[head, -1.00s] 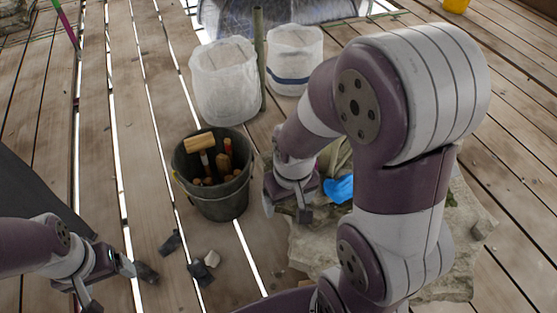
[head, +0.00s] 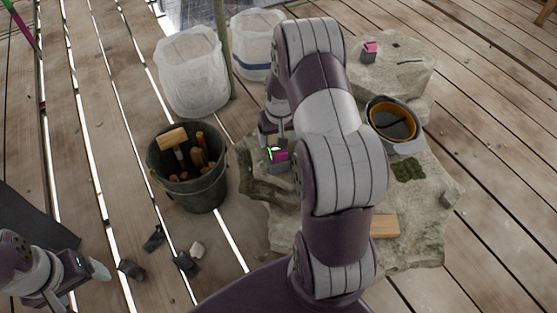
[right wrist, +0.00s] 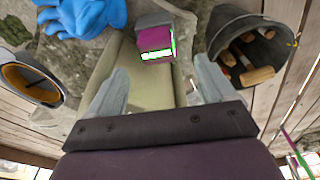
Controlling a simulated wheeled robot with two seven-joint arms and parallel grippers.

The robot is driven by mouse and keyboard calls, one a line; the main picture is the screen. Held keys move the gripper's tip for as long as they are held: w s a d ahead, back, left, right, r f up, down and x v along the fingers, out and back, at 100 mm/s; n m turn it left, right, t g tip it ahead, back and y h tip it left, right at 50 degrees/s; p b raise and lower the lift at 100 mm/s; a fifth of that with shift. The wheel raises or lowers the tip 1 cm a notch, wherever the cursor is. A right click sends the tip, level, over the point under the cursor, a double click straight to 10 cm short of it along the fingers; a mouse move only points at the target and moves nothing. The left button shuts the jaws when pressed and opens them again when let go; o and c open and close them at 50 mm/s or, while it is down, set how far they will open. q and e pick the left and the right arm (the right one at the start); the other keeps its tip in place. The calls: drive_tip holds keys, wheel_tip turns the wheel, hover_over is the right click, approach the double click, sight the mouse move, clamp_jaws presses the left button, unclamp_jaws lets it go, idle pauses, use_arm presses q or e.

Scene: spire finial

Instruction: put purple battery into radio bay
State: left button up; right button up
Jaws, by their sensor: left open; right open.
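A purple block with a dark grey end and a bright white-green band (head: 279,155) sits at the left side of the stone slab, below my right gripper. It also shows in the right wrist view (right wrist: 155,40), beyond the fingertips and clear of them, at the far end of a khaki surface (right wrist: 118,70). My right gripper (right wrist: 160,82) is open and empty; in the head view my own arm partly hides it. My left gripper (head: 82,284) is open and empty at the lower left. I cannot make out a radio or its bay.
A pink-topped grey block (head: 370,48) stands on the back stone. A dark round vessel with an orange ring (head: 392,121) is on the slab (head: 425,205). A tool bucket (head: 195,185) stands left of it, white bags (head: 190,75) behind. Blue gloves (right wrist: 85,17) show in the wrist view.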

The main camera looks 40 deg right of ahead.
sight(279, 159)
drive_tip(key=f, duration=0.2)
drive_tip(key=shift+w+d+f, duration=0.1)
drive_tip(key=shift+w+f, duration=0.1)
drive_tip(key=shift+f, duration=0.2)
drive_tip(key=f+b, duration=0.2)
drive_tip(key=f, duration=0.3)
drive_tip(key=shift+w+d+b, duration=0.25)
drive_tip(key=shift+d+b, duration=0.1)
drive_tip(key=shift+b, duration=0.05)
drive_tip(key=shift+f, duration=0.1)
drive_tip(key=shift+c, duration=0.9)
clamp_jaws()
drive_tip(key=shift+r, duration=0.25)
